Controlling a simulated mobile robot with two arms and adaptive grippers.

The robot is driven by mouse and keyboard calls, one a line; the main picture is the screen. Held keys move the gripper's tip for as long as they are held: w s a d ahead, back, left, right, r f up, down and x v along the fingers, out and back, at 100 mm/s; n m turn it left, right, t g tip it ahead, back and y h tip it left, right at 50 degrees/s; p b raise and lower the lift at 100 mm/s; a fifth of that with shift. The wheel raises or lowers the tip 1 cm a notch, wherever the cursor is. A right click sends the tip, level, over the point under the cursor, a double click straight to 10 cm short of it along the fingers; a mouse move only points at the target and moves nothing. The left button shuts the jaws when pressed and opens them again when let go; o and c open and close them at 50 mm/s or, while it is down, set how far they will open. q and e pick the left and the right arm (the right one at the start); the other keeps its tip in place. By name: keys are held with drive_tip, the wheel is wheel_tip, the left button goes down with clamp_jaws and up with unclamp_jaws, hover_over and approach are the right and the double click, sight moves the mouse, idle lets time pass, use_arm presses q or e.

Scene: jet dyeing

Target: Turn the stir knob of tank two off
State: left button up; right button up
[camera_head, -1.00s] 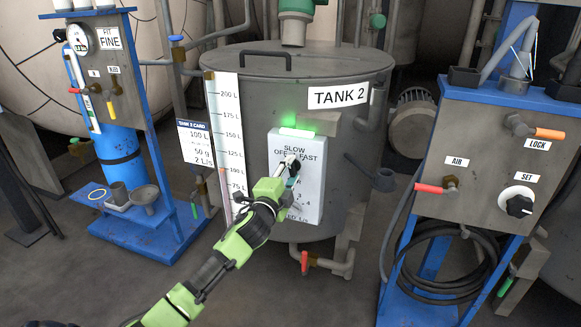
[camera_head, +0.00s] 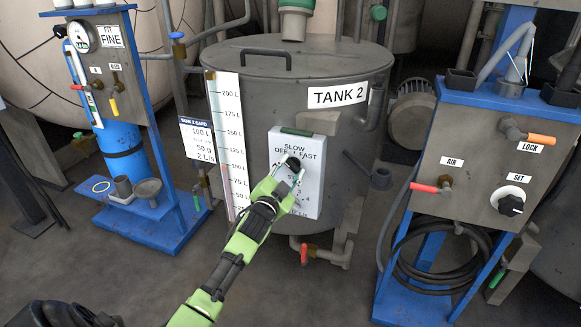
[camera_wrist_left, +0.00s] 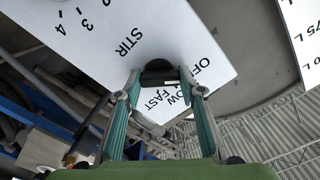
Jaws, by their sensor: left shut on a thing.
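Tank two (camera_head: 345,140) is a grey metal vat with a "TANK 2" label. A white control panel (camera_head: 309,200) on its front carries a black stir knob (camera_head: 293,163) under the words SLOW, OFF and FAST. My left gripper (camera_head: 291,172) reaches up to the panel and is shut on the stir knob. In the left wrist view the gripper's two fingers (camera_wrist_left: 160,95) stand on either side of the black knob (camera_wrist_left: 159,73), by the word STIR. The lamp bar (camera_head: 297,132) on top of the panel is dark green and unlit. My right gripper is not in view.
A level scale (camera_head: 228,140) and a tank card (camera_head: 197,140) stand left of the panel. A blue-framed stand with an AIR valve and a SET knob (camera_head: 511,205) is at the right. A blue filter stand (camera_head: 125,150) is at the left. A red-handled drain valve (camera_head: 304,254) sits below.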

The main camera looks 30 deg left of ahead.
use_arm(q)
drive_tip(key=shift+f, duration=0.1)
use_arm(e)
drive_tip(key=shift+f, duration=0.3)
use_arm(q)
drive_tip(key=o, duration=1.1)
drive_tip(key=v, duration=1.2)
drive_tip(key=shift+a, duration=0.1)
